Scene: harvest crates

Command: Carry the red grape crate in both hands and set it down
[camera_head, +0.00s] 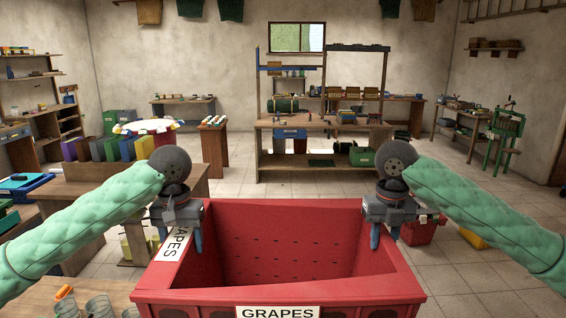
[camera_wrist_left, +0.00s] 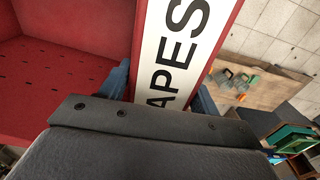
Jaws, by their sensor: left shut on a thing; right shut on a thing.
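The red grape crate (camera_head: 280,296) is in front of me in the head view, with "GRAPES" labels on its near wall and left rim. I see no grapes on the part of its inside that shows. My left gripper (camera_head: 178,235) is shut on the left rim, and my right gripper (camera_head: 385,232) is shut on the right rim. In the left wrist view the crate's labelled rim (camera_wrist_left: 176,50) lies between the blue fingers of the left gripper (camera_wrist_left: 160,95). The crate looks about level. Its underside is hidden.
A wooden table (camera_head: 50,295) with glasses and an orange item is at the lower left. A workbench (camera_head: 320,160) stands ahead against the back. Another red crate (camera_head: 418,232) is on the floor beyond my right gripper. Tiled floor (camera_head: 480,200) is open at the right.

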